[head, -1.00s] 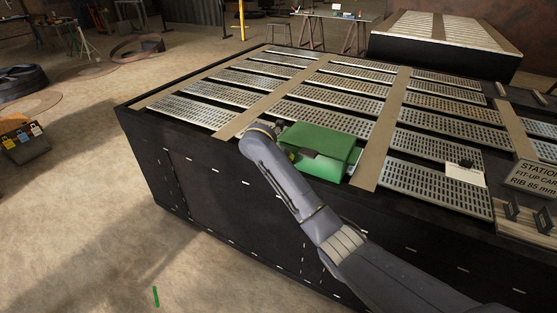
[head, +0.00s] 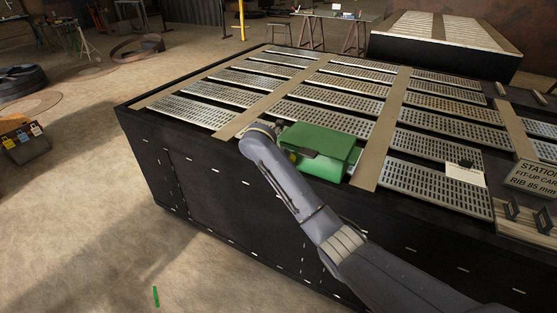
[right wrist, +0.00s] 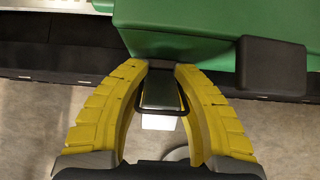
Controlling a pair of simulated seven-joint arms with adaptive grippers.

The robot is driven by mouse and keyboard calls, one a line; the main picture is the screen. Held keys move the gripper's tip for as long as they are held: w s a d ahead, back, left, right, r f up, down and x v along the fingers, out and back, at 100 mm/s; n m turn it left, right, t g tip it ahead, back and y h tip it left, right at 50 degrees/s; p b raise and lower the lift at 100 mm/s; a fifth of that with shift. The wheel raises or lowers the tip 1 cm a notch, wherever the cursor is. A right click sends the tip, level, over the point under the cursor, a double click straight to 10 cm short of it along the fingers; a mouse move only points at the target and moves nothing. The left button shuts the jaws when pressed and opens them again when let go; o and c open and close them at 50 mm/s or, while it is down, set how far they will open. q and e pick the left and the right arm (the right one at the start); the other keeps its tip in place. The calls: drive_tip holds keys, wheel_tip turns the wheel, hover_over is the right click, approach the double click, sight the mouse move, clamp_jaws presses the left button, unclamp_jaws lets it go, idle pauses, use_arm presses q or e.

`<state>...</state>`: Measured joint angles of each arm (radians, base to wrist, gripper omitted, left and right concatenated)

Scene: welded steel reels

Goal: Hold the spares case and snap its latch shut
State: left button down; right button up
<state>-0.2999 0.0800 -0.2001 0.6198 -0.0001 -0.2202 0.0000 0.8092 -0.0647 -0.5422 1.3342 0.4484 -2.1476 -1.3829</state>
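The green spares case (head: 325,141) sits on the slatted bench top near its front edge, in the middle of the head view. It also shows at the top of the right wrist view (right wrist: 200,18). Its lid looks down. A dark latch (right wrist: 270,68) is on its front, right of my fingers; it also shows in the head view (head: 308,153). My right arm reaches the case's left front corner. My left gripper is out of view.
The black bench (head: 220,196) has slotted metal plates and tan strips on top. A sign (head: 533,178) and a white card (head: 465,174) are at the right. Open floor lies left of the bench, with a tool box (head: 24,140) farther off.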

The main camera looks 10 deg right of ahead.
drive_tip(key=shift+v, duration=2.5)
drive_tip(key=o, duration=1.2)
drive_tip(key=shift+s+d+f+y, duration=0.2)
drive_tip(key=shift+d+f+y, duration=0.1)
drive_tip(key=shift+f, duration=0.1)
drive_tip(key=o, duration=0.5)
drive_tip(key=s+f+y, duration=0.1)
drive_tip(key=s+d+f+n+y, duration=0.1)
drive_tip(key=s, duration=0.1)
drive_tip(key=s+d+f+n, duration=0.1)
drive_tip(key=shift+s+d+f+g+y, duration=0.15)
drive_tip(key=shift+s+f+g+y, duration=0.05)
drive_tip(key=shift+f+g+y, duration=0.2)
drive_tip(key=s+d+f+n+g+y, duration=0.15)
drive_tip(key=s+d+g, duration=0.25)
drive_tip(key=s+d, duration=0.75)
drive_tip(key=m+t, duration=0.4)
approach(351, 147)
drive_tip(key=x, duration=1)
drive_tip(key=shift+f, duration=0.1)
